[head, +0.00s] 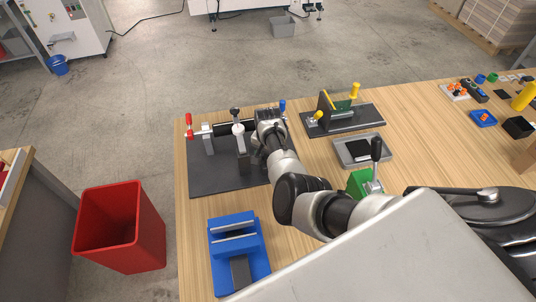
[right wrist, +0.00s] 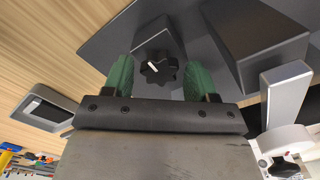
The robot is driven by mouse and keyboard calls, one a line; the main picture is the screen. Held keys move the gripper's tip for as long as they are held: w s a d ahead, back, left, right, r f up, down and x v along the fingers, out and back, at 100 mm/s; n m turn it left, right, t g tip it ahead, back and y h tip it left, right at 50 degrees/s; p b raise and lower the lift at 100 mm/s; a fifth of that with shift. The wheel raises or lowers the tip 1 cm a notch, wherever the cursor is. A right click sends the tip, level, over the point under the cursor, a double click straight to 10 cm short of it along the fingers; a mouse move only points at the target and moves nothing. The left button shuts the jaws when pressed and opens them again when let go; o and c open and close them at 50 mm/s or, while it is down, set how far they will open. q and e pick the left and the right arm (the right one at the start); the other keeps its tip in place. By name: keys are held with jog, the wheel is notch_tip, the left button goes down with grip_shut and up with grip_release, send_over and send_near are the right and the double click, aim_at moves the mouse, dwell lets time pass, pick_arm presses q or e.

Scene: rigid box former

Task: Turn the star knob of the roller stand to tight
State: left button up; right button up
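In the right wrist view a black star knob (right wrist: 158,68) with a white pointer line sits on a dark grey block. My right gripper (right wrist: 158,80) is open, with one green finger on each side of the knob and a visible gap to it on both sides. Whether the fingertips are down at the knob's height I cannot tell. In the head view my right gripper (head: 268,122) is at the right end of the stand fixture on a dark base plate (head: 215,180), and it hides the knob there. My left gripper is not in view.
A second black knob (head: 235,111) tops a grey post left of my gripper. A red-handled clamp (head: 189,125) stands at the plate's left. A dark fixture with yellow knobs (head: 345,117), a grey tray (head: 362,152) and a blue block (head: 238,250) are nearby.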

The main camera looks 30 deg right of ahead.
jog(key=shift+o, duration=0.4)
notch_tip(320, 180, up, 11)
jog(key=b, duration=0.1)
jog(key=shift+s+f, duration=0.1)
jog(key=shift+f, duration=0.05)
dwell(0.6)
